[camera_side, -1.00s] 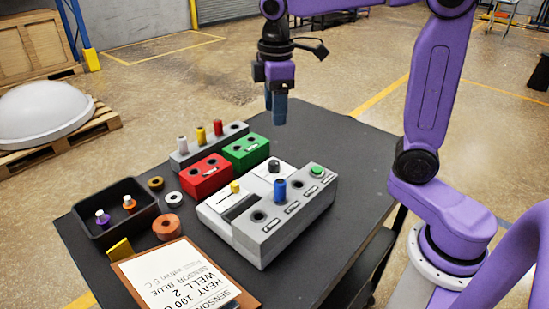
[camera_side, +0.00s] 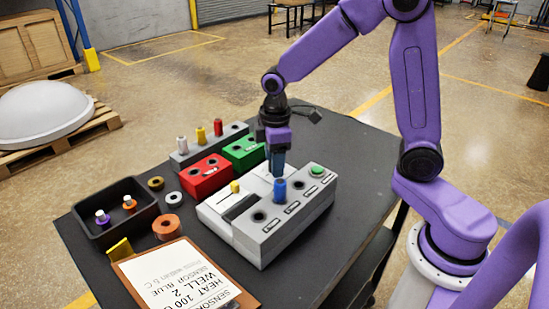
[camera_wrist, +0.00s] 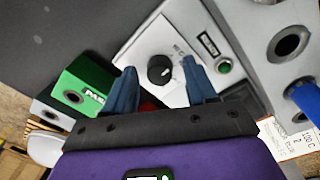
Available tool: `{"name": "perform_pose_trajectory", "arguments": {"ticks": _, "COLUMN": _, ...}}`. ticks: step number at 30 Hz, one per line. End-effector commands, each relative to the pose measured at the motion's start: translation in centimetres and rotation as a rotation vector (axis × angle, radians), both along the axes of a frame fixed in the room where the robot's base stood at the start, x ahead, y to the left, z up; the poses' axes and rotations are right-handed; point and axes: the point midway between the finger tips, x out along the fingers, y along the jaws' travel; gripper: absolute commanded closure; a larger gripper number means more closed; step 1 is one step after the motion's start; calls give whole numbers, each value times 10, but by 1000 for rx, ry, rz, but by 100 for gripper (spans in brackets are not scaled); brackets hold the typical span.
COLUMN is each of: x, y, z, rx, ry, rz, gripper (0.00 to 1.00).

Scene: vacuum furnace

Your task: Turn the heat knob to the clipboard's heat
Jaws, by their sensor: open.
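The black heat knob (camera_wrist: 160,69) sits on a white panel (camera_wrist: 150,40) of the furnace unit. In the wrist view it lies between and just beyond my gripper's two blue fingertips (camera_wrist: 160,80), which are apart with nothing between them that I can see held. In the side view my gripper (camera_side: 277,172) hangs low over the knob and hides it. The clipboard (camera_side: 185,275) lies at the table's front and reads HEAT 100 C, WELL 2, SENSOR BLUE. A blue sensor (camera_side: 280,190) stands upright in a well of the grey block (camera_side: 265,240).
A green block (camera_side: 244,152) and a red block (camera_side: 205,176) stand left of the knob. A grey rack (camera_side: 180,157) with several coloured pegs is behind them. A black tray (camera_side: 88,213) and several rings lie left.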

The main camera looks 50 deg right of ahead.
Motion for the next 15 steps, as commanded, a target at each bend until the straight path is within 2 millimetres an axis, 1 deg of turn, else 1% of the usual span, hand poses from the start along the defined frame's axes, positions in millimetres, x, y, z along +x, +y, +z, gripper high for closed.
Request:
{"name": "perform_pose_trajectory", "arguments": {"ticks": 6, "x": 0, "y": 0, "z": 0, "rx": 0, "ry": 0, "rz": 0, "gripper": 44}}
{"name": "perform_pose_trajectory", "arguments": {"ticks": 7, "x": 0, "y": 0, "z": 0, "rx": 0, "ry": 0, "rz": 0, "gripper": 50}}
{"name": "perform_pose_trajectory", "arguments": {"ticks": 8, "x": 0, "y": 0, "z": 0, "rx": 0, "ry": 0, "rz": 0, "gripper": 60}}
{"name": "perform_pose_trajectory", "arguments": {"ticks": 9, "x": 0, "y": 0, "z": 0, "rx": 0, "ry": 0, "rz": 0, "gripper": 73}}
{"name": "perform_pose_trajectory", "arguments": {"ticks": 11, "x": 0, "y": 0, "z": 0, "rx": 0, "ry": 0, "rz": 0, "gripper": 93}}
{"name": "perform_pose_trajectory", "arguments": {"ticks": 12, "x": 0, "y": 0, "z": 0, "rx": 0, "ry": 0, "rz": 0, "gripper": 100}}
{"name": "perform_pose_trajectory", "arguments": {"ticks": 15, "x": 0, "y": 0, "z": 0, "rx": 0, "ry": 0, "rz": -1, "gripper": 100}}
